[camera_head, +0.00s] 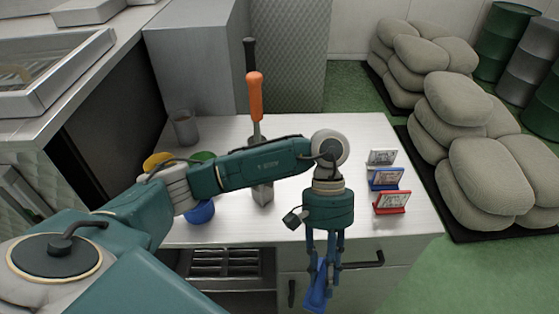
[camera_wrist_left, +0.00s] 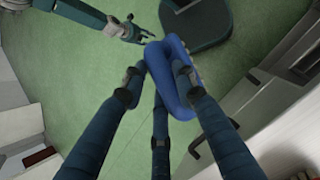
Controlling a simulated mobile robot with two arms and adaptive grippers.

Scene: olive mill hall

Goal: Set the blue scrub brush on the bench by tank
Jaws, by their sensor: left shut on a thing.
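The blue scrub brush (camera_head: 316,299) hangs low in my left gripper (camera_head: 322,268), in front of the bench's front edge. In the left wrist view the blue brush (camera_wrist_left: 168,80) sits between the gripper's dark fingers, which are closed on it. The bench (camera_head: 300,222) has a pale top and lies behind and above the held brush. My right gripper (camera_wrist_left: 135,32) shows only in the left wrist view, small, near the brush; its opening is unclear. I cannot tell which thing is the tank.
On the bench stand an orange-handled tool (camera_head: 255,100), a grey cup (camera_head: 185,128), a blue round thing (camera_head: 200,212) partly behind my arm, and three small card stands, the red one (camera_head: 391,202) nearest. Stacked sacks (camera_head: 480,150) stand to the right. The bench's front right top is clear.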

